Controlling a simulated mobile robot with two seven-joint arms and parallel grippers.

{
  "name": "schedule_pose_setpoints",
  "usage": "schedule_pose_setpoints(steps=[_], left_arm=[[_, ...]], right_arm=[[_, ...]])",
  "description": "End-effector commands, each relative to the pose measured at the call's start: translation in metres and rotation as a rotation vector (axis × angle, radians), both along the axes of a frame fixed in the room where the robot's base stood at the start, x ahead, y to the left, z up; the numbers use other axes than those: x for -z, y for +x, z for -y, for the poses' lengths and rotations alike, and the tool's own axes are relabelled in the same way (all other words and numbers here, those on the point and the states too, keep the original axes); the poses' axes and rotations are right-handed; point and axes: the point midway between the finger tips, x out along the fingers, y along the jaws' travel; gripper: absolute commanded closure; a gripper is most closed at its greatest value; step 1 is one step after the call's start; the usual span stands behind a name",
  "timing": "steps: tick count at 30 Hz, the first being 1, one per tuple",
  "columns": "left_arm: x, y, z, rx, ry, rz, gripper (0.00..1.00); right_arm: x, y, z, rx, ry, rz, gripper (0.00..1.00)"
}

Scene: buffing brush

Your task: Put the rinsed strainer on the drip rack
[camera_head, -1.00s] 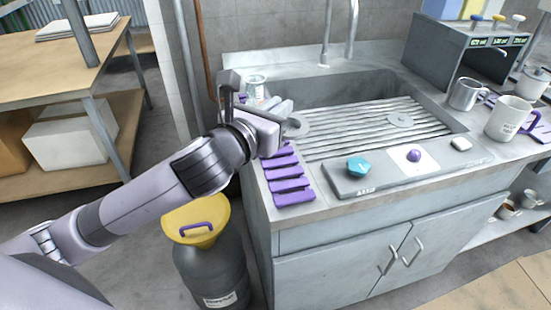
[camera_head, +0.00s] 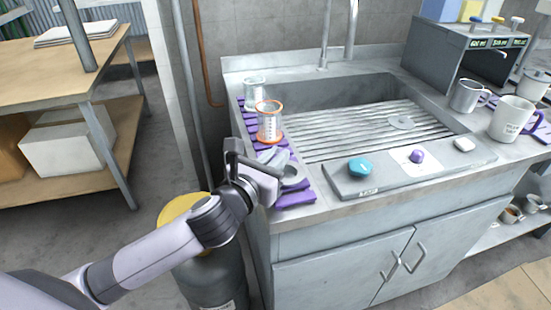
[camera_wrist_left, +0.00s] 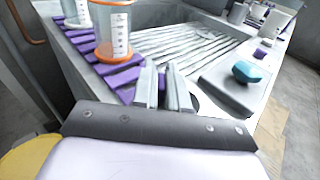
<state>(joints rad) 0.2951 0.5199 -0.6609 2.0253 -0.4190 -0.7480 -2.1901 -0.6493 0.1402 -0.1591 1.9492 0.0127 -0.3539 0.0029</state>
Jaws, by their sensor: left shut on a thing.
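My left gripper (camera_head: 282,160) is shut on a small grey round piece, which looks like the strainer (camera_head: 293,180). It holds the piece over the front part of the purple slatted drip rack (camera_head: 296,199), on the left edge of the sink. I cannot tell whether the piece touches the slats. In the left wrist view, the two fingers (camera_wrist_left: 164,88) are close together, and the piece is mostly hidden by them. The rack's purple slats (camera_wrist_left: 120,76) lie just left of the fingers. My right gripper is not in view.
An orange-rimmed beaker (camera_head: 269,122) stands on the rack just behind the gripper, with a clear beaker (camera_head: 254,91) farther back. A grey disc (camera_head: 401,122) lies on the ribbed sink bottom.

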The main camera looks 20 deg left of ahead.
Motion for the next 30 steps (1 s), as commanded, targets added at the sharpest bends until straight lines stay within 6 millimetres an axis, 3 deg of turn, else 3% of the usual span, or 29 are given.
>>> schedule_pose_setpoints(steps=[3, 4, 6, 19, 30], left_arm=[[0.003, 0.0, 0.0, 0.0, 0.001, 0.0, 1.0], [0.002, 0.0, 0.0, 0.0, 0.001, 0.0, 0.77], [0.002, 0.0, 0.0, 0.0, 0.001, 0.0, 0.62], [0.0, -0.007, -0.002, 0.0, 0.002, -0.002, 0.62], [-0.006, -0.068, -0.013, 0.002, 0.002, -0.002, 0.62]], right_arm=[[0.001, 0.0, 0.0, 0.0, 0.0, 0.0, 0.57], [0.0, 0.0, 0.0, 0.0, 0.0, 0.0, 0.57], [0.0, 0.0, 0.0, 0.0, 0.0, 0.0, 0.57], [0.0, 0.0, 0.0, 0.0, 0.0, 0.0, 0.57], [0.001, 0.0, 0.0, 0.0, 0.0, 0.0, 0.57]])
